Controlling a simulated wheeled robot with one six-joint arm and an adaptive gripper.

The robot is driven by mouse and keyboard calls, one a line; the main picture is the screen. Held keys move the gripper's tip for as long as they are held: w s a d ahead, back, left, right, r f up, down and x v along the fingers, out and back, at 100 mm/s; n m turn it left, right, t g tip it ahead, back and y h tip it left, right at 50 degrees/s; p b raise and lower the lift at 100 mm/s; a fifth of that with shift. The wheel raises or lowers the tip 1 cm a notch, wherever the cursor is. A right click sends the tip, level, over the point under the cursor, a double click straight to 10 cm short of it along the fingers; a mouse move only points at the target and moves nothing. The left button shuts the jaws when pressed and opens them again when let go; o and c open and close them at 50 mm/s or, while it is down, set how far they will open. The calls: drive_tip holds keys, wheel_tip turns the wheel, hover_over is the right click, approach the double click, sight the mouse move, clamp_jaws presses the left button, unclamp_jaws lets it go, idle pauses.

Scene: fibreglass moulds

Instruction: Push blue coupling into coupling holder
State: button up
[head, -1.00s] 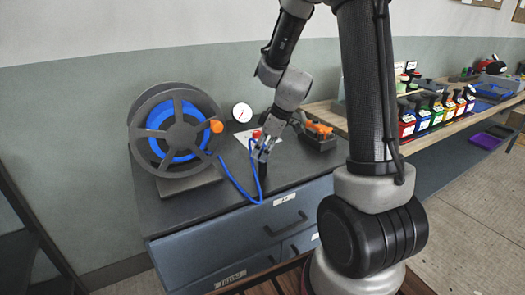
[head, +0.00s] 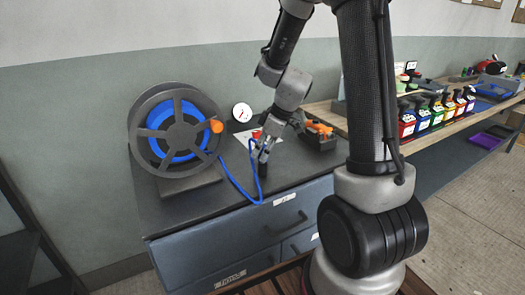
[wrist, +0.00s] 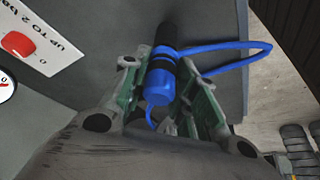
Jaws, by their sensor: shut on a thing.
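The blue coupling (wrist: 158,87) is between the two green-padded fingers of my gripper (wrist: 158,72) in the wrist view. My gripper is shut on it. The blue hose (wrist: 225,46) is joined to it and loops out to the right. A dark upright post, seemingly the coupling holder (wrist: 166,33), lies in line with the coupling. In the head view my gripper (head: 262,150) is directly above this dark post, near the cabinet top's front edge. I cannot tell how deep the coupling sits in the holder.
A hose reel (head: 177,135) with an orange knob stands left on the dark cabinet top (head: 165,215). A round gauge (head: 242,112) and a label with a red knob (wrist: 18,44) are behind. A dark bin with orange items (head: 319,134) stands to the right.

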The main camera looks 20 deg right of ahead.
drive_tip(key=shift+f, duration=0.6)
drive_tip(key=o, duration=1.1)
drive_tip(key=v, duration=1.2)
